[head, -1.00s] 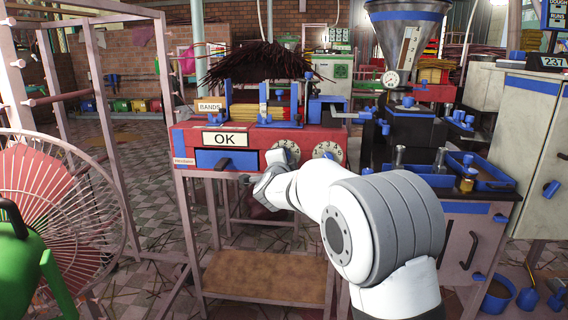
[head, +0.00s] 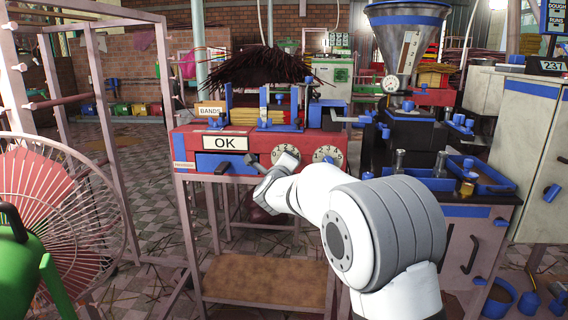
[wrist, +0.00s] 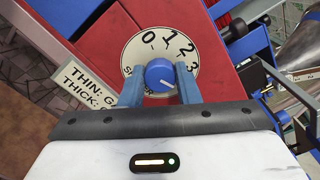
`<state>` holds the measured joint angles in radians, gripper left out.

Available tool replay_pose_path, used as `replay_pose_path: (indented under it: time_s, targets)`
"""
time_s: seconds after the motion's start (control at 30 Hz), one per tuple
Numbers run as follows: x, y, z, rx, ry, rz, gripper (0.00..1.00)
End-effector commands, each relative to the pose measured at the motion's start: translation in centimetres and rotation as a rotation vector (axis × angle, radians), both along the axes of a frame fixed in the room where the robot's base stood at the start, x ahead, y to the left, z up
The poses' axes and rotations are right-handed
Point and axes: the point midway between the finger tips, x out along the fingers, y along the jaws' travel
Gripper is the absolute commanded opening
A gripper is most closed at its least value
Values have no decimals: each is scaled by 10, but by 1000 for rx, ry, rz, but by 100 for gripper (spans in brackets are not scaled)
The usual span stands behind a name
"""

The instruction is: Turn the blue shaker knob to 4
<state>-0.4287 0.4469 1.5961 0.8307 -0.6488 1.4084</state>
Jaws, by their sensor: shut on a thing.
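The blue knob (wrist: 160,75) sits in the middle of a round white dial (wrist: 130,53) on a red panel. The numbers 0, 1, 2 and 3 show around the top and right of the dial; its lower part is hidden by my gripper. A short white mark on the knob points to the lower right, past the 3. I cannot read the number there. My gripper (wrist: 160,84) is shut on the knob, one finger on each side. In the head view, my gripper (head: 267,176) is at the left dial (head: 285,154) of the red machine (head: 190,139).
A second dial (head: 327,154) stands close on the right. A label (wrist: 83,86) lies beside the dial. A brown shelf (head: 265,275) is below.

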Motion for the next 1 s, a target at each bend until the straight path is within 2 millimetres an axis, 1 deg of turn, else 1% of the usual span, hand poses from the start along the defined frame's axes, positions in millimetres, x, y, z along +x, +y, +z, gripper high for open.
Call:
replay_pose_path:
  time_s: [0.3, 0.7, 0.73, 0.97, 1.0]
  targets:
    - [0, -1, -2, 69, 1, -3, 7]
    - [0, -1, -3, 73, 1, -2, 7]
    - [0, -1, -3, 73, 1, -2, 32]
    - [0, -1, -1, 73, -1, -1, 51]
    - [0, -1, -1, 73, -1, -1, 51]
